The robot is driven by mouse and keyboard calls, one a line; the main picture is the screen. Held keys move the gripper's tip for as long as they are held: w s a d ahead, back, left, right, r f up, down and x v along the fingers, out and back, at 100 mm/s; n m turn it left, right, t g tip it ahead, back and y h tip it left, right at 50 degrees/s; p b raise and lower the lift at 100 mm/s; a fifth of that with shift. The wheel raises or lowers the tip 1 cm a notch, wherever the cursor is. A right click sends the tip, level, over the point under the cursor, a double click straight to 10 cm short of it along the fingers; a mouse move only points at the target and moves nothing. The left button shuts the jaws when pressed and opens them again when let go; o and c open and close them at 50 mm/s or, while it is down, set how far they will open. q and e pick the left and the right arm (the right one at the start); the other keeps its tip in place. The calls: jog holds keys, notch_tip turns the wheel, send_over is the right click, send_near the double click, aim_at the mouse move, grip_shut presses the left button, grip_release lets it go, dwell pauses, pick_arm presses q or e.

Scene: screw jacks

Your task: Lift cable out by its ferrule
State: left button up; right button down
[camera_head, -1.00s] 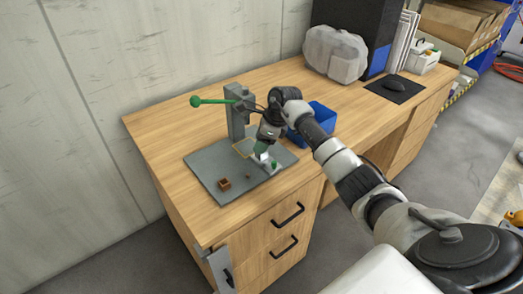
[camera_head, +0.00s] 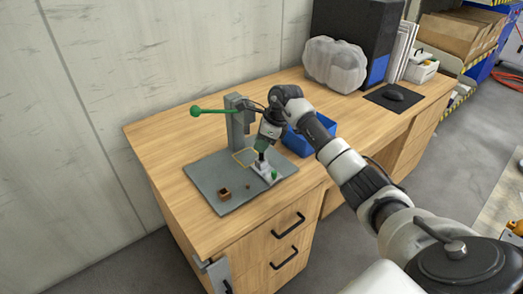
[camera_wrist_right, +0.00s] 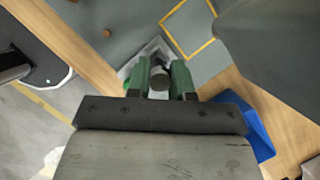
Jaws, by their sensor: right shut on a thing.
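My right gripper (camera_head: 261,148) is over the grey base plate (camera_head: 215,172), beside the upright grey post. In the right wrist view its two green fingers (camera_wrist_right: 160,78) are shut on a short grey round piece, which looks like the ferrule (camera_wrist_right: 159,82). A small dark piece shows below the fingertips in the head view; I cannot tell whether it is the cable. A pale metal fixture (camera_head: 264,173) with a green knob sits just below the gripper. Whether the ferrule is clear of the fixture is hard to tell. My left gripper is out of view.
The grey post (camera_head: 237,125) carries a green-knobbed lever (camera_head: 208,112). A yellow square outline (camera_head: 243,157) is marked on the plate. A blue bin (camera_head: 318,122) is right of the gripper, close to my arm.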

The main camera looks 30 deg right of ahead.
jog(key=s+d+r+b, duration=0.1)
jog(key=s+d+r, duration=0.4)
jog(key=d, duration=0.5)
jog(key=v, duration=0.2)
jog(key=shift+r, duration=0.45)
jog(key=shift+w+a, duration=0.1)
dwell(0.4)
